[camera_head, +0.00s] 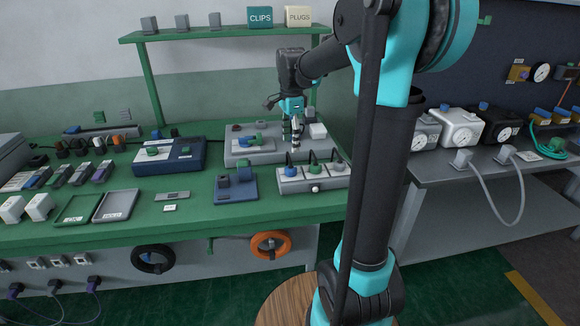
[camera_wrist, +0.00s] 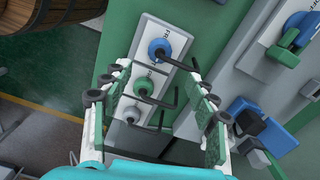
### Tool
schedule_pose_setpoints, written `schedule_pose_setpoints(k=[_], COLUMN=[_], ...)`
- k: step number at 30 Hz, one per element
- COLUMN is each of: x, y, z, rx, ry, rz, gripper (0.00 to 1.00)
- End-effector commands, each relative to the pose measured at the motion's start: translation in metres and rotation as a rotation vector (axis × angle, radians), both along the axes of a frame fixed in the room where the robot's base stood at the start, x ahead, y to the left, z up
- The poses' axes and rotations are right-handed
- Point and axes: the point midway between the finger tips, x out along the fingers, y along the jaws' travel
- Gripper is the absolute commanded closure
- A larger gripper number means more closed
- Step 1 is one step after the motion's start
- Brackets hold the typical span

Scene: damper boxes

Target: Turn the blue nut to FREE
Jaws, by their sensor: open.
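The blue nut (camera_wrist: 160,48) sits on a white plate in the wrist view, at the far end of a row with a green nut (camera_wrist: 144,86) and a grey nut (camera_wrist: 131,113). A dark hooked lever stands beside each nut. The row is on the pale box (camera_head: 314,187) at the bench's front edge in the head view. My gripper (camera_wrist: 160,78) is open, its fingers either side of the row and apart from the blue nut. In the head view my gripper (camera_head: 293,147) hangs near this box.
A grey box (camera_head: 240,158) with blue and green parts stands behind. A blue stand (camera_head: 237,191) is to the left, and a blue box (camera_head: 180,163) lies farther left. My arm hides part of the bench's right end.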

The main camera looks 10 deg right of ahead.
Motion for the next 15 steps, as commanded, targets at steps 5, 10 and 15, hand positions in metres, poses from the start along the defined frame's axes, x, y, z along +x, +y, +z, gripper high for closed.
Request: schedule_pose_setpoints(k=[5, 10, 15], x=[0.0, 0.0, 0.001], y=[0.0, 0.0, 0.0], z=[-0.036, -0.068, -0.091], rx=[0.0, 0.0, 0.0], ry=[0.0, 0.0, 0.0], rz=[0.0, 0.001, 0.001], gripper=[0.41, 0.41, 0.41])
